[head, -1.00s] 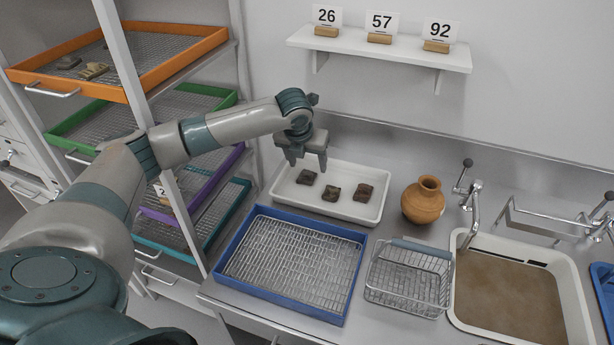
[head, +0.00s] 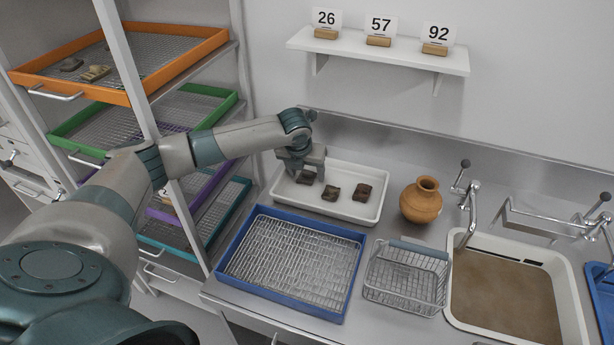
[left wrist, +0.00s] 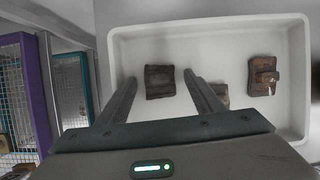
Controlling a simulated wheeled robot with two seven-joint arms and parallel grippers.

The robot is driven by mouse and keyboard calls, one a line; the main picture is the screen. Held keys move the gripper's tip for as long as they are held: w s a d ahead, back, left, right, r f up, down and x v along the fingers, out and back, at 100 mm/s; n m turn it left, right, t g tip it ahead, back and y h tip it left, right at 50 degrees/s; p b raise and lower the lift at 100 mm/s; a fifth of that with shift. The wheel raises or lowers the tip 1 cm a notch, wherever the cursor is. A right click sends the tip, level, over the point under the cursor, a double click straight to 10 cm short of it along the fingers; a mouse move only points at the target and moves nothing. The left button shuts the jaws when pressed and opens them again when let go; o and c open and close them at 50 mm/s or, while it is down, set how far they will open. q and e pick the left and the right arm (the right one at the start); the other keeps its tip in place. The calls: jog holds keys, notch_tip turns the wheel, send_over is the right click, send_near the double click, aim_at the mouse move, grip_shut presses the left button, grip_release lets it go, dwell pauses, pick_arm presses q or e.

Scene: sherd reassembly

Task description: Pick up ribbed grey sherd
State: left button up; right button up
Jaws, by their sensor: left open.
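Three dark brown-grey sherds lie in a row in the white tray (head: 352,212). The left sherd (head: 306,177) is under my left gripper (head: 306,171), which is open and points down over it. In the left wrist view this sherd (left wrist: 159,82) shows between the two open fingertips, with nothing gripped. The middle sherd (head: 331,193) is partly hidden by a finger in the left wrist view. The right sherd (head: 362,192) has a raised band in the left wrist view (left wrist: 264,75). Ribbing is too small to tell for certain. My right gripper is not in view.
A blue mesh tray (head: 232,268), a wire basket (head: 405,280) and a clay pot (head: 421,200) stand near the white tray. A sink (head: 575,325) is at right. A rack at left has an orange tray (head: 120,97) holding sherds.

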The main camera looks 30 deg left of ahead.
aim_at(306, 177)
pick_arm(q)
jog(key=c, duration=1.2)
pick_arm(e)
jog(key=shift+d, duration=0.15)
pick_arm(q)
jog(key=shift+r, duration=0.1)
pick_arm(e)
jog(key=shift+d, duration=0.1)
